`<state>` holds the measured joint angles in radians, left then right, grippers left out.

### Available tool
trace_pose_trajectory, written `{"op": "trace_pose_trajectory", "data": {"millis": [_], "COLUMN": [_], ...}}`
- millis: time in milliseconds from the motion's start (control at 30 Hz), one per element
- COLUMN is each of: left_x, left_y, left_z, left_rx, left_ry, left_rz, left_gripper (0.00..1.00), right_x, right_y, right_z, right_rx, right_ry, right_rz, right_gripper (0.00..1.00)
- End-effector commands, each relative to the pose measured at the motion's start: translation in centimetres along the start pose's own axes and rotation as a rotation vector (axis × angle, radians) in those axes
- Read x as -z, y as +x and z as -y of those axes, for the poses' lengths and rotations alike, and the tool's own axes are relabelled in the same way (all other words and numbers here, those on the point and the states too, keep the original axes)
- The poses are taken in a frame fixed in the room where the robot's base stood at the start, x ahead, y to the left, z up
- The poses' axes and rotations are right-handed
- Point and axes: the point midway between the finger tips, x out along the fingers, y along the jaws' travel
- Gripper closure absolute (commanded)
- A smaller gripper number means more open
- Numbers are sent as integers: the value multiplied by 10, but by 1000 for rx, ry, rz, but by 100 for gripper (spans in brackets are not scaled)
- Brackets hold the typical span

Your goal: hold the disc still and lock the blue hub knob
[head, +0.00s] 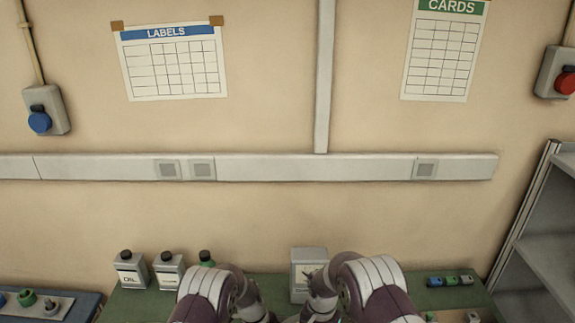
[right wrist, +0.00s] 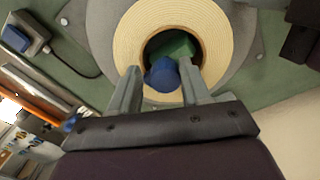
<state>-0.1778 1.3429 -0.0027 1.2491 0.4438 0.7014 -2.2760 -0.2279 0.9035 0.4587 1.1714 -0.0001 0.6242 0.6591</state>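The disc (right wrist: 222,70), a grey flange carrying a wide ring of tan tape (right wrist: 122,32), fills the upper middle of the right wrist view. The blue hub knob (right wrist: 162,76) shows in its dark central opening, in front of a green part (right wrist: 178,47). My right gripper (right wrist: 159,68) is open, with one finger to each side of the knob and gaps visible between. Whether the fingertips are level with the knob is unclear. In the head view both my arms reach down at the bottom edge; neither gripper shows there, and the disc is out of frame.
A grey box with a blue button (right wrist: 16,38) and a cable lies left of the disc. A dark block (right wrist: 300,30) is at the right. In the head view, bottles (head: 130,270) and a grey box-shaped device (head: 307,268) stand at the green bench's back.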

Motion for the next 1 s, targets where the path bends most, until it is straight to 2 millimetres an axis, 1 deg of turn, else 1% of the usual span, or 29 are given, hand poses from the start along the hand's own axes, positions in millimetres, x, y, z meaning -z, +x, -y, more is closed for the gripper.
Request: {"op": "trace_pose_trajectory", "data": {"millis": [33, 167, 233, 267, 367, 500, 600, 700, 900, 933, 967, 1000], "left_x": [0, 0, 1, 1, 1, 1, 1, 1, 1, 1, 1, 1], "left_y": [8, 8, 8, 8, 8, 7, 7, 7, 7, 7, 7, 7], "left_z": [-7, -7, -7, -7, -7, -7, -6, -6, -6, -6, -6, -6], "left_rx": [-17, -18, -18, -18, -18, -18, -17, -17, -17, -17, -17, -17], "left_ry": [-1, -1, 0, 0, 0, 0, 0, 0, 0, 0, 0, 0], "left_rz": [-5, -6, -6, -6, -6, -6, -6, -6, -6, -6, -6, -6], "left_gripper": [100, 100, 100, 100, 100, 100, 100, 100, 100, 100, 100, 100], "right_x": [1, 2, 3, 3, 3, 4, 4, 4, 4, 4, 4, 4], "right_y": [0, -1, -1, -2, -2, -2, -2, -2, -2, -2, -2, -2], "right_z": [1, 2, 2, 2, 3, 3, 3, 3, 3, 3, 3, 3], "right_rx": [3, 6, 7, 7, 6, 4, 2, 1, 1, 1, 1, 1], "right_ry": [-1, -3, -55, -108, -387, -803, -1048, -1179, -1207, -1206, -1206, -1205], "right_rz": [-4, -8, -9, -10, -12, -14, -15, -16, -17, -17, -17, -17], "right_gripper": [53, 53, 53, 53, 53, 53, 53, 53, 53, 60, 69, 82]}}
